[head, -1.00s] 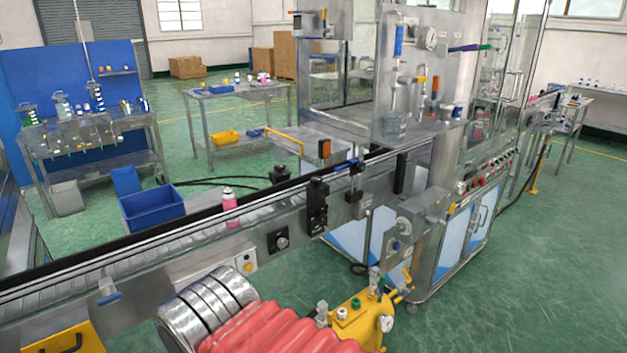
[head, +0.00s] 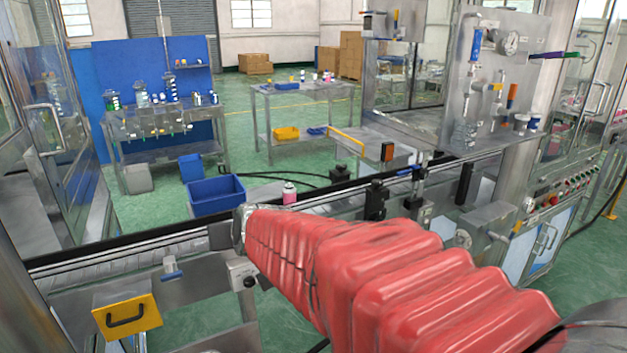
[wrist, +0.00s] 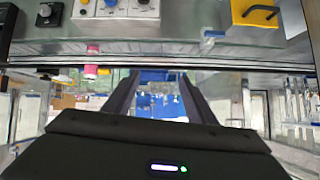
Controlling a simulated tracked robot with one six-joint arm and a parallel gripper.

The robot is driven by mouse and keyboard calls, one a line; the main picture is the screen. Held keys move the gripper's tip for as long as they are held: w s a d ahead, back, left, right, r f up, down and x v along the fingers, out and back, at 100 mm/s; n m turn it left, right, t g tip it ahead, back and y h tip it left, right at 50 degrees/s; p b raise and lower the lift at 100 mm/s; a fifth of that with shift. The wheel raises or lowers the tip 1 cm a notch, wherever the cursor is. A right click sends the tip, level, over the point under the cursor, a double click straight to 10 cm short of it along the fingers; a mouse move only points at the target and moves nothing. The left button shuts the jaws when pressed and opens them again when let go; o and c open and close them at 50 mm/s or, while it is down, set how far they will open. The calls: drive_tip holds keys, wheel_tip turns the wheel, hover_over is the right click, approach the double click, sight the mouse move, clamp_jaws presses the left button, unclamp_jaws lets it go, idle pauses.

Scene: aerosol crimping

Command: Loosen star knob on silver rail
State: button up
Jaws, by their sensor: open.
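The silver rail (head: 120,248) runs along the front of the conveyor; it also crosses the upper part of the wrist view (wrist: 250,63). A small blue-handled clamp (head: 172,270) sits at its front side, and shows in the wrist view too (wrist: 211,38). I cannot make out a clear star shape on any knob. My gripper (wrist: 159,80) is open and empty, its two dark fingers apart, with only distant background between them. In the head view my red-sleeved arm reaches over the conveyor and hides the gripper's fingers and part of the rail.
A pink can (head: 289,193) stands on the conveyor beyond my arm. A yellow panel with a black handle (head: 127,315) is at lower left. Dark sensor blocks (head: 375,200) stand right of the can. A blue bin (head: 216,195) is behind the conveyor.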

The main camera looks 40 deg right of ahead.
drive_tip(key=w+d+m+t+h, duration=0.1)
drive_tip(key=w+d+m+h, duration=0.15)
drive_tip(key=w+d, duration=0.55)
drive_tip(key=m+g+h, duration=0.5)
drive_tip(key=m+h, duration=0.3)
drive_tip(key=h, duration=0.4)
approach(375, 184)
drive_tip(key=a, duration=0.2)
drive_tip(key=shift+s+d+n, duration=0.2)
drive_tip(key=shift+s+n, duration=0.05)
drive_tip(key=shift+s, duration=0.05)
drive_tip(key=shift+x, duration=6.9)
drive_tip(key=shift+s+r, duration=0.1)
drive_tip(key=shift+c, duration=0.4)
